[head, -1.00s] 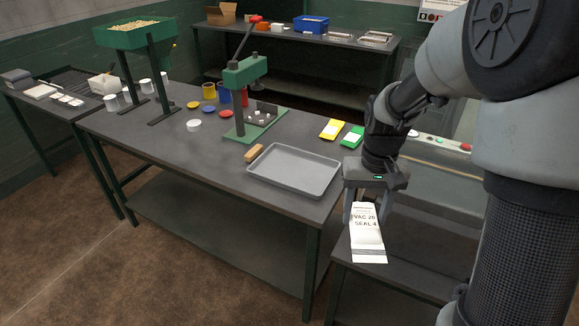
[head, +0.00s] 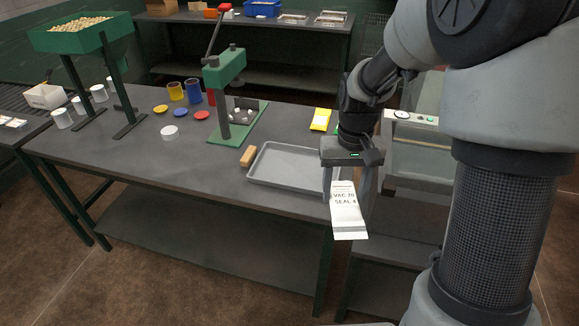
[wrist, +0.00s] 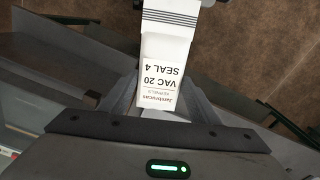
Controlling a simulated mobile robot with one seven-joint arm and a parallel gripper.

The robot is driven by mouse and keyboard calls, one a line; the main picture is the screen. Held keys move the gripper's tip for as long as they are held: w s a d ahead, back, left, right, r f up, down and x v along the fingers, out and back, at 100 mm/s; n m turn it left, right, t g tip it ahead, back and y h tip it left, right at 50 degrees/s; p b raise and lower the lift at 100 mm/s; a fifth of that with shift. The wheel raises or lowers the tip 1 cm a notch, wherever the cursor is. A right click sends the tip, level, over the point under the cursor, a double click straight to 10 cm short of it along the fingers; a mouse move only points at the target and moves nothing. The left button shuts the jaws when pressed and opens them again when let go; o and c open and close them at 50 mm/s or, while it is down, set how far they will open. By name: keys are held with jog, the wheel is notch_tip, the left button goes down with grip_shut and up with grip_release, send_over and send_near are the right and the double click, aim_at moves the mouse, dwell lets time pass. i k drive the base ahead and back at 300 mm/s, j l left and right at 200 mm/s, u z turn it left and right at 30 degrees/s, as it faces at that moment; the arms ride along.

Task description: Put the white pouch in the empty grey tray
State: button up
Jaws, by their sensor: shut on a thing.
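The white pouch (head: 347,216) hangs from my gripper (head: 345,184), which is shut on its upper end. Its printed label reads "VAC 20 SEAL 4". In the wrist view the pouch (wrist: 166,62) extends away from between the fingers, with floor and dark furniture beyond it. The grey tray (head: 262,178) lies empty on the near workbench, at its right end. My gripper is just right of the tray in the head view, and the pouch hangs in front of the bench's right edge. My gripper hides the tray's right end.
A wooden-handled brush or block (head: 248,156) lies against the tray's left side. A green press (head: 225,95) stands behind it. A yellow packet (head: 320,120) lies behind the tray. Colored cups, lids and a green hopper (head: 80,38) are farther left. The bench's front left is clear.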

aim_at(305, 171)
jog(key=i+j+z, duration=0.1)
jog(key=j, duration=0.2)
jog(key=i+j+z, duration=0.1)
jog(key=j, duration=0.2)
jog(key=i+j+z, duration=0.1)
jog(key=j, duration=0.25)
jog(key=i+j+z, duration=0.25)
jog(key=j, duration=0.25)
jog(key=i, duration=0.1)
